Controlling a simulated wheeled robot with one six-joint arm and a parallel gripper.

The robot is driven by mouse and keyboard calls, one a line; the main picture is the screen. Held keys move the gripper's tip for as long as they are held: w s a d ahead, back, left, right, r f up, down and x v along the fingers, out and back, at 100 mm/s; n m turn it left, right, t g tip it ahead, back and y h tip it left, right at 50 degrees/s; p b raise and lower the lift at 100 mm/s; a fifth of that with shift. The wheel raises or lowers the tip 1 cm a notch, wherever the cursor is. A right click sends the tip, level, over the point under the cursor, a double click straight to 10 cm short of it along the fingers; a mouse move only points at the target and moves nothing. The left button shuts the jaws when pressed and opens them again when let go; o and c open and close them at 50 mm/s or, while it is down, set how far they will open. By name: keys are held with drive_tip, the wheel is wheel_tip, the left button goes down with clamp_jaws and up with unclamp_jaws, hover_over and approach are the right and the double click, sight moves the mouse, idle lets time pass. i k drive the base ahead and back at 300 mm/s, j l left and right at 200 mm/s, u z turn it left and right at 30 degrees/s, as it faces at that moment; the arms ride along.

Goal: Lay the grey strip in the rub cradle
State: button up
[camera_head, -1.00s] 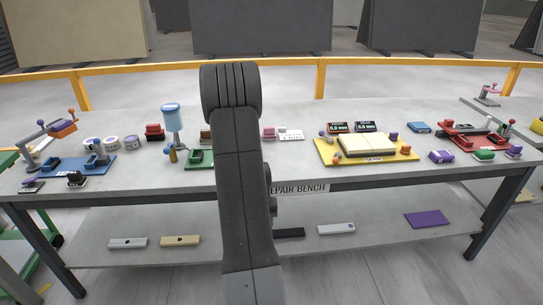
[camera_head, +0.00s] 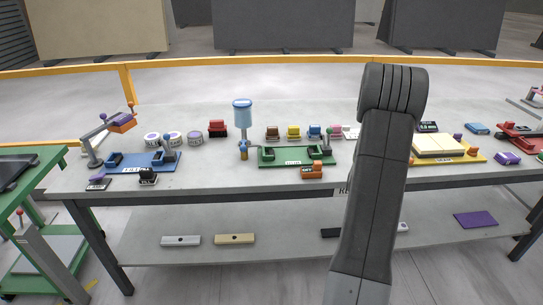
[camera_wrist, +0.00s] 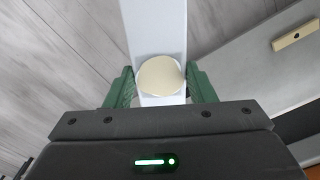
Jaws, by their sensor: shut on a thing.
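My gripper (camera_wrist: 161,90) shows in the wrist view with its green fingers on both sides of a pale grey strip (camera_wrist: 157,28). It is shut on the strip, which carries a round cream disc (camera_wrist: 160,75) between the fingers. The strip runs away past the top edge of that view. In the head view my arm hides the gripper and the held strip. The bench bears a blue cradle (camera_head: 139,168), a green cradle (camera_head: 291,155) and, at the right edge, a red holder (camera_head: 510,128). Their labels are too small to tell which is the rub cradle.
The lower shelf (camera_head: 290,245) holds another grey strip (camera_head: 180,241), a beige strip (camera_head: 234,239) and a purple sheet (camera_head: 475,219). Round tubs (camera_head: 195,138), a blue lamp-like stand (camera_head: 242,115) and several small coloured blocks stand on the bench. A green table (camera_head: 15,190) is at the left.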

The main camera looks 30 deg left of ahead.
sight(291, 152)
drive_tip(key=k+j, duration=0.1)
drive_tip(key=j, duration=0.5)
drive_tip(key=k+j, duration=0.1)
drive_tip(key=j, duration=0.45)
drive_tip(key=k+j, duration=0.1)
drive_tip(key=j, duration=0.5)
